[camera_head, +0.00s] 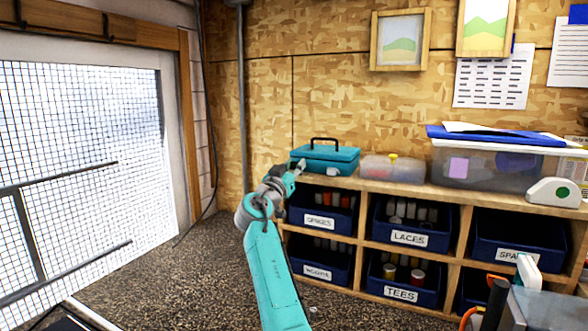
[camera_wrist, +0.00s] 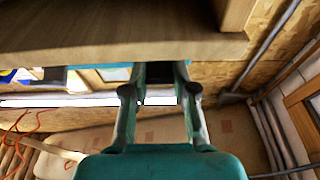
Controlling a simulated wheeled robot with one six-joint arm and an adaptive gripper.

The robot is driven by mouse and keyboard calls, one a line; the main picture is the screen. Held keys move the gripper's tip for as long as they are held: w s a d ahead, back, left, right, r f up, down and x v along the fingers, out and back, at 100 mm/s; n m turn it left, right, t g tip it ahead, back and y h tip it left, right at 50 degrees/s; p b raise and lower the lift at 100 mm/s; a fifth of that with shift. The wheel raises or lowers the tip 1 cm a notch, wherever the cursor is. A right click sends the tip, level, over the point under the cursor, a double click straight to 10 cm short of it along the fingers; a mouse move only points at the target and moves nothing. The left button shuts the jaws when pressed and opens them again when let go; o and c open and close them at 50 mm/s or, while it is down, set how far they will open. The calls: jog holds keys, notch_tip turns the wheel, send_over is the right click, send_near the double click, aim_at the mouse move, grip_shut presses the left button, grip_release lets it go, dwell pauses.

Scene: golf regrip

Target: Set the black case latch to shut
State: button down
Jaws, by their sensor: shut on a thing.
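A teal case (camera_head: 335,155) with a black top handle stands on the left end of the wooden shelf unit. My gripper (camera_head: 298,166) is at the case's front left, at about shelf-top height. In the wrist view, my gripper (camera_wrist: 160,88) has its two fingers on either side of a small dark piece at the fingertips. I take this piece for the black case latch (camera_wrist: 160,70); its outline is mostly hidden. The latch is too small and covered in the head view, so I cannot tell its position.
The shelf unit (camera_head: 458,202) holds blue labelled bins below. A clear box (camera_head: 393,168) stands right of the case, and a large clear tub (camera_head: 490,164) is further right. In the wrist view, a wooden board edge (camera_wrist: 100,49) runs close above the fingers. The floor at left is open.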

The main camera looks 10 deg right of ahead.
jog(key=g, duration=0.1)
jog(key=r+g+y, duration=0.1)
jog(key=shift+w+d+r+g, duration=0.1)
jog(key=shift+w+d+g, duration=0.05)
jog(key=shift+w+g, duration=0.15)
jog(key=shift+w+d+r+g+y, duration=0.1)
jog(key=shift+r+g+y, duration=0.1)
jog(key=shift+g+y, duration=0.45)
jog(key=c, duration=0.9)
grip_release()
jog(key=v, duration=1.2)
